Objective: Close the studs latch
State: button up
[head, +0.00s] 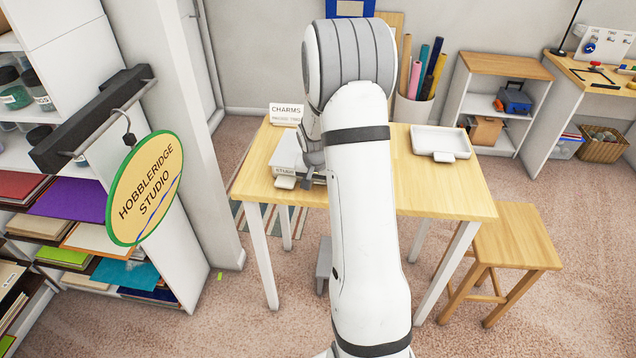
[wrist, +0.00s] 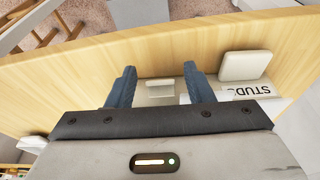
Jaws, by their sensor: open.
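The pale box with the STUDS label stands at the left of the wooden table; its label (head: 285,171) faces the front in the head view and shows upside down in the wrist view (wrist: 250,92). A cream tab (wrist: 245,66) juts out before the label; it also shows in the head view (head: 284,183). My gripper (wrist: 158,80) is open at the table's front edge, beside that tab. A pale grey-beige piece (wrist: 160,84) with a small raised bar lies between my fingers, with no clear contact. I cannot tell which part is the latch. My arm hides part of the box.
The table (head: 440,187) is bare at the right front. A white tray (head: 440,154) lies at its back right, and a CHARMS sign (head: 286,112) stands at its back left. A wooden stool (head: 515,238) is at the right. A round hanging sign (head: 146,188) is at the left.

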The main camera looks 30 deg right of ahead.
jog(key=b+v, duration=0.1)
jog(key=v, duration=0.6)
jog(key=shift+r, duration=0.4)
